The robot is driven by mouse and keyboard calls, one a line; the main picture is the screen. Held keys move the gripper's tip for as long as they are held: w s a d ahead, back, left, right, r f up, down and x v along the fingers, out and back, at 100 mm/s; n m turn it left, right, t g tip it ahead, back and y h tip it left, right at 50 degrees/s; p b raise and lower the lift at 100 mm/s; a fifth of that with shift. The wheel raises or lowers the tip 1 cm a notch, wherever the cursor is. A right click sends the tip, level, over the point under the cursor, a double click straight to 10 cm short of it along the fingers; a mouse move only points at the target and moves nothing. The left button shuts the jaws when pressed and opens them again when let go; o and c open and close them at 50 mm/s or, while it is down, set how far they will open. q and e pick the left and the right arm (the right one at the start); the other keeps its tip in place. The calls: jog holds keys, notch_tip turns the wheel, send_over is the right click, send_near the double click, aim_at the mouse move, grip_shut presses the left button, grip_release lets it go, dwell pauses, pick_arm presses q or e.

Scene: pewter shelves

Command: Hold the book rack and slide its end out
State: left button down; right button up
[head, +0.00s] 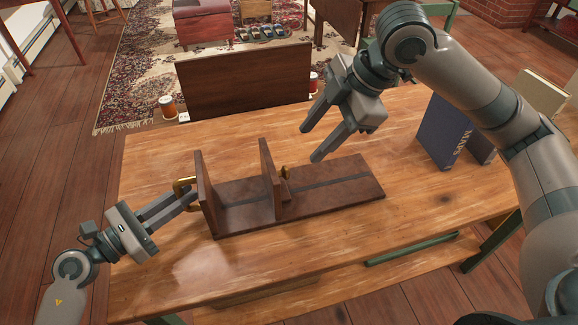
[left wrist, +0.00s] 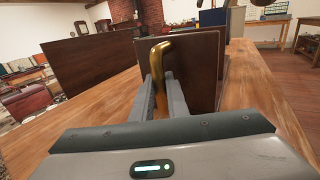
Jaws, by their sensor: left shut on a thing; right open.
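The dark brown wooden book rack (head: 345,184) lies on the table, with a dark slot along its base. Its fixed left end (head: 205,190) stands upright and carries a brass handle (head: 183,183). My right gripper (head: 311,143) is open and empty, above and to the right of the sliding end.
Dark blue books (head: 443,132) stand at the right of the wooden table (head: 300,262). A dark wooden panel (head: 245,84) stands beyond the far edge, with an orange-brown cup (head: 167,106) beside it. The tabletop right of the rack is clear.

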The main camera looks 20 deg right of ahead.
aim_at(288, 169)
jog(key=shift+f, duration=0.15)
jog(key=x, duration=1.1)
jog(key=shift+w+a+f, duration=0.1)
jog(key=shift+a+f, duration=0.05)
jog(key=shift+f, duration=0.2)
grip_shut()
